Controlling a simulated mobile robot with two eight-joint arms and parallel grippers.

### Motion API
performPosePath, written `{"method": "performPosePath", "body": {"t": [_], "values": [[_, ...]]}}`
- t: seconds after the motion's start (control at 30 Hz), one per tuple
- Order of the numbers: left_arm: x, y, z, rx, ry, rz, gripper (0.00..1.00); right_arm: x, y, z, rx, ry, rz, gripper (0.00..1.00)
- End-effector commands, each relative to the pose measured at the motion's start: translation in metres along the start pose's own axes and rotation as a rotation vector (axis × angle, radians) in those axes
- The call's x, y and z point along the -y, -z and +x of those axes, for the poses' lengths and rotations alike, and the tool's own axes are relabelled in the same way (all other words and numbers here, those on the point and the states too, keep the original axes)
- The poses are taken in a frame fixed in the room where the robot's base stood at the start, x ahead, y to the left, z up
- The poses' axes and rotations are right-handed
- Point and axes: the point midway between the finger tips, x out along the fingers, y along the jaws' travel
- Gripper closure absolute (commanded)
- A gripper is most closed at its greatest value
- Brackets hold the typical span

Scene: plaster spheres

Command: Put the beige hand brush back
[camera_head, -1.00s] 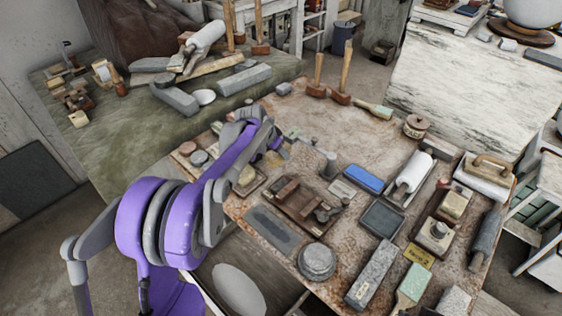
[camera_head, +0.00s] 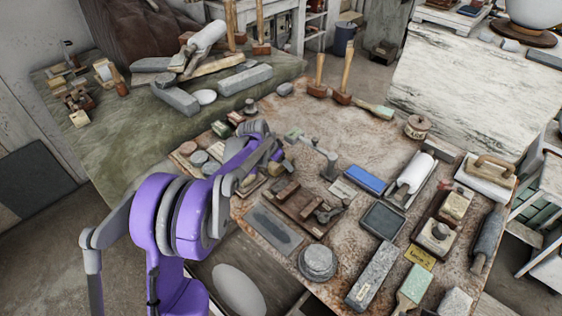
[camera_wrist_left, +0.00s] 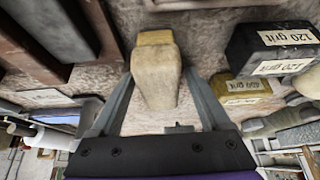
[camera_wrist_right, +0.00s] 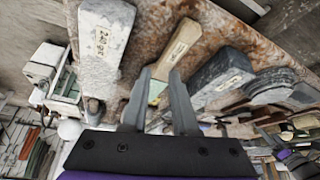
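In the left wrist view, a beige block-like thing (camera_wrist_left: 157,78), yellower at its far end, lies between the fingers of my left gripper (camera_wrist_left: 159,72). It looks like the beige hand brush, but I cannot make out bristles. The fingers stand on either side of it with a narrow gap at the right; I see no firm grip. In the head view my left gripper (camera_head: 275,153) is low over the table's left part.
Dark 120 grit (camera_wrist_left: 280,45) and yellow (camera_wrist_left: 240,88) blocks lie close right of my left gripper. A wooden tray of tools (camera_head: 305,205), a blue box (camera_head: 364,179) and a grey stone (camera_head: 372,275) crowd the table. Its far middle is clear.

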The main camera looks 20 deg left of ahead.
Motion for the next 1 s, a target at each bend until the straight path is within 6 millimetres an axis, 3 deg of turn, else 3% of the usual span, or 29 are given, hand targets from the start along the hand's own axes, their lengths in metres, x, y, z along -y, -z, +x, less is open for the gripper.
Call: {"method": "performPosePath", "body": {"t": [0.23, 0.37, 0.8, 1.0], "values": [[0.0, 0.001, -0.002, 0.0, 0.0, 0.0, 0.2, 0.0, 0.001, -0.001, -0.001, 0.0, 0.0, 0.73], [0.0, 0.002, -0.012, 0.0, 0.001, -0.001, 0.2, 0.0, 0.002, -0.002, -0.002, 0.0, 0.0, 0.73], [0.0, 0.001, -0.1, 0.0, 0.0, 0.0, 0.2, 0.0, 0.005, -0.005, -0.004, 0.0, 0.0, 0.73], [0.0, 0.001, -0.12, 0.0, 0.0, -0.001, 0.2, 0.0, 0.005, -0.005, -0.004, 0.0, 0.0, 0.73]]}}
